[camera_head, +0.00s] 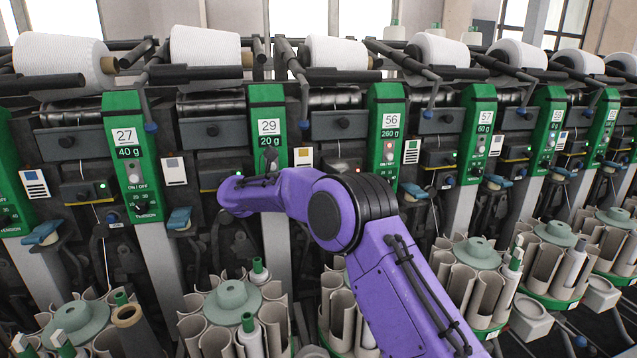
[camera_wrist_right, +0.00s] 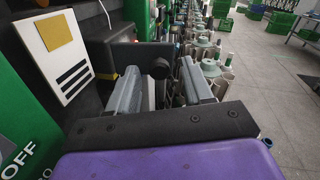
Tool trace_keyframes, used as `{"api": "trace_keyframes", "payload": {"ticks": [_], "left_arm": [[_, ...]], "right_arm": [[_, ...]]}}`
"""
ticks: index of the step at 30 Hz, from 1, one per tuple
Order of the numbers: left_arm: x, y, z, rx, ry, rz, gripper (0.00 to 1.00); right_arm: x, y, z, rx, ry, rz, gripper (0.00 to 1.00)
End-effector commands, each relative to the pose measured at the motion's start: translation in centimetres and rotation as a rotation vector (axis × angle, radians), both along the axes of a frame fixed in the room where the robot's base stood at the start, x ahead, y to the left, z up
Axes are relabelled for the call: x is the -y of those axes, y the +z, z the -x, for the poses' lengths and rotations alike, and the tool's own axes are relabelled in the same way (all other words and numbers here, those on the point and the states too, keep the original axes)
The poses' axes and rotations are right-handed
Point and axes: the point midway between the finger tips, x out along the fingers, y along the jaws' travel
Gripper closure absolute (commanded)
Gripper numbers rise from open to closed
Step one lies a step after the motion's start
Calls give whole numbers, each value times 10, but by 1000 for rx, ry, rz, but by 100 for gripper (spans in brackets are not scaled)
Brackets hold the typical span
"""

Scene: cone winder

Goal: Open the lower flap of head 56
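Head 56 shows as a green panel (camera_head: 387,135) marked 56 and 260 g, right of my right arm in the head view. A dark upper box (camera_head: 340,124) with a knob sits left of that panel. Below it is a lower dark box with a red light (camera_head: 342,167), partly covered by my purple arm. In the right wrist view my right gripper (camera_wrist_right: 160,90) has its two grey fingers apart, with nothing held between them. A dark flap with a round knob (camera_wrist_right: 158,68) stands just beyond the fingers; I cannot tell contact. The head view hides the fingertips. My left gripper is out of view.
Head 29 (camera_head: 269,130) is left of head 56, and head 57 (camera_head: 479,130) is right. A white label with a yellow square (camera_wrist_right: 58,35) is close left of the fingers. Bobbin magazines (camera_head: 475,255) stand low along the row. Open floor (camera_wrist_right: 275,80) lies right.

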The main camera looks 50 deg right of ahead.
Motion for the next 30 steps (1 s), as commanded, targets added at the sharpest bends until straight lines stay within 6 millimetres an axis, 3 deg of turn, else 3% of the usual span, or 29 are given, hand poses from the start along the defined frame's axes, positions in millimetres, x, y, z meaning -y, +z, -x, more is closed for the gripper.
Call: {"api": "trace_keyframes", "payload": {"ticks": [5, 15, 20, 30], "left_arm": [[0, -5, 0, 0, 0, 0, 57], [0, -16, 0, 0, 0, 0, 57], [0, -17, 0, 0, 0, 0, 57], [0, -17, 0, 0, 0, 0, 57]], "right_arm": [[-16, -2, -7, 1, 4, 3, 49], [-86, -1, -32, 1, 1, 3, 49], [-97, 0, -36, 1, -2, 0, 49], [-97, 0, -36, 0, -1, -1, 49]]}}
